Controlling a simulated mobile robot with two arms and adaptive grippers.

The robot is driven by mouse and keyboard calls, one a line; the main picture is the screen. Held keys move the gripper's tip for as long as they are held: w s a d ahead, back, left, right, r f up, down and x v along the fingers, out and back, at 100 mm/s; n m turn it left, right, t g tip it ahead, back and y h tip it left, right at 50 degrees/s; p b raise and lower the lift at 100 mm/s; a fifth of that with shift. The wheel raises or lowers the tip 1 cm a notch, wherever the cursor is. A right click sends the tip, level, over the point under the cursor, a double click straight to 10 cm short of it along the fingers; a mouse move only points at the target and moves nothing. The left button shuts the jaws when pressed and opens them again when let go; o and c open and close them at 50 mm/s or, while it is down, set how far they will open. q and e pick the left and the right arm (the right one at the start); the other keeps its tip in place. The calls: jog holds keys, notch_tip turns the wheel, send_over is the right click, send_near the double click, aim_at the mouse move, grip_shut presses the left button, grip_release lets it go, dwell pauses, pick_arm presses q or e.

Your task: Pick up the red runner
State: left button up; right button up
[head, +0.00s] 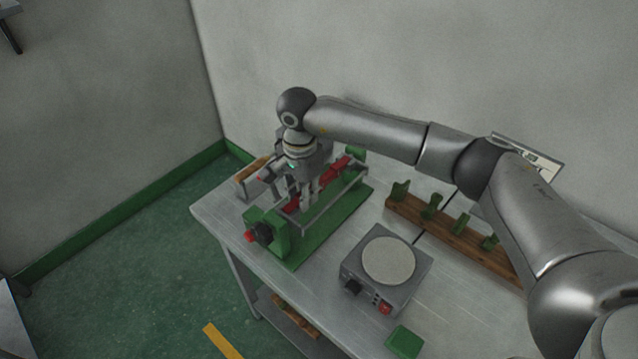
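The red runner (337,168) is a long red piece lying along the green fixture (334,217) on the table. Part of it shows on the far side of my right gripper (307,208) and a little red shows on the near side. The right gripper points down over the fixture, with its fingers at the middle of the runner. The gripper hides that stretch of the runner, and I cannot tell whether the fingers are closed on it. My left gripper is not in view.
A grey device with a round plate (388,262) stands right of the fixture on the metal table (455,305). Behind it is a wooden rack (462,240) with several green pieces. A green square (404,342) lies at the front. A wall is close behind the table.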

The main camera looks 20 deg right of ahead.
grip_shut()
